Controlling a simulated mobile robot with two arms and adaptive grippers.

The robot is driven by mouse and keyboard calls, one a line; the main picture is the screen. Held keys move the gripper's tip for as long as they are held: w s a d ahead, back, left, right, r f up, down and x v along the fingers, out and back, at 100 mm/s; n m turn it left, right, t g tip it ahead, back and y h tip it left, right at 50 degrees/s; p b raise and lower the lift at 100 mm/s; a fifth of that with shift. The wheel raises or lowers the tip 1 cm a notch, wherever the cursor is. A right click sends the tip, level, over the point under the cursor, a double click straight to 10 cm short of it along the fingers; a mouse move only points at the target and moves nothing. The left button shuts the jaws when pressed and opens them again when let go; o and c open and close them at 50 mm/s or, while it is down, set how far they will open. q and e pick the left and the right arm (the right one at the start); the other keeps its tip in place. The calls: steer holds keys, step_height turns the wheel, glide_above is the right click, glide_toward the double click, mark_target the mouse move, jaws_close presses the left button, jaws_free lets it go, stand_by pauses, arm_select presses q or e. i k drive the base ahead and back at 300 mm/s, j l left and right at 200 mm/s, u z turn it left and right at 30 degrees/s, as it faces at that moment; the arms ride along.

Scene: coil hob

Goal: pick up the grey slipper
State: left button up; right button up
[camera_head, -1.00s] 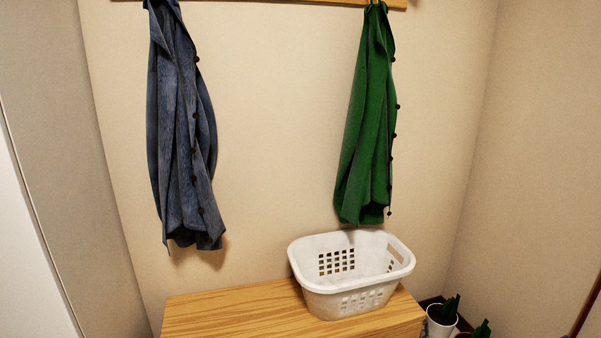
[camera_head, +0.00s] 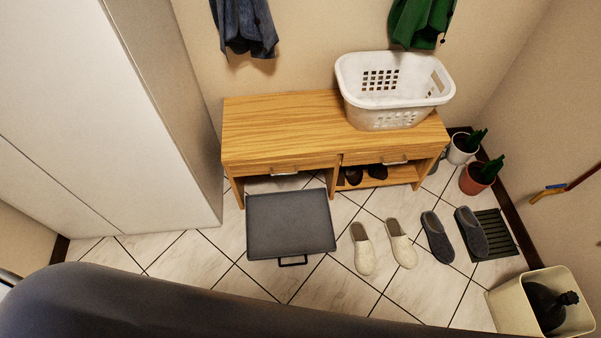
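Two dark grey slippers lie on the tiled floor at the right. One grey slipper (camera_head: 437,237) lies on bare tile. The other grey slipper (camera_head: 471,232) lies just right of it, at or over the left edge of a dark slatted mat (camera_head: 497,236). A pair of cream slippers, one at the left (camera_head: 362,248) and one at the right (camera_head: 402,243), lies left of the grey ones. Neither of my grippers shows in the head view.
A wooden bench (camera_head: 275,130) with drawers stands against the wall, with a white laundry basket (camera_head: 385,117) on top and dark shoes (camera_head: 354,176) below. A grey tray (camera_head: 290,224) lies on the floor. Potted plants (camera_head: 482,178) and a cream bin (camera_head: 507,308) stand at the right.

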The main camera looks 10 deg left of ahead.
mark_target(477, 243)
steer(key=k+j, duration=0.2)
steer(key=k, duration=0.25)
steer(key=k+j, duration=0.2)
steer(key=k, duration=0.25)
steer(key=z, duration=1.25)
steer(key=i+l+u, duration=0.15)
steer(key=i+u, duration=0.3)
steer(key=i+l+u, duration=0.25)
steer(key=u, duration=0.2)
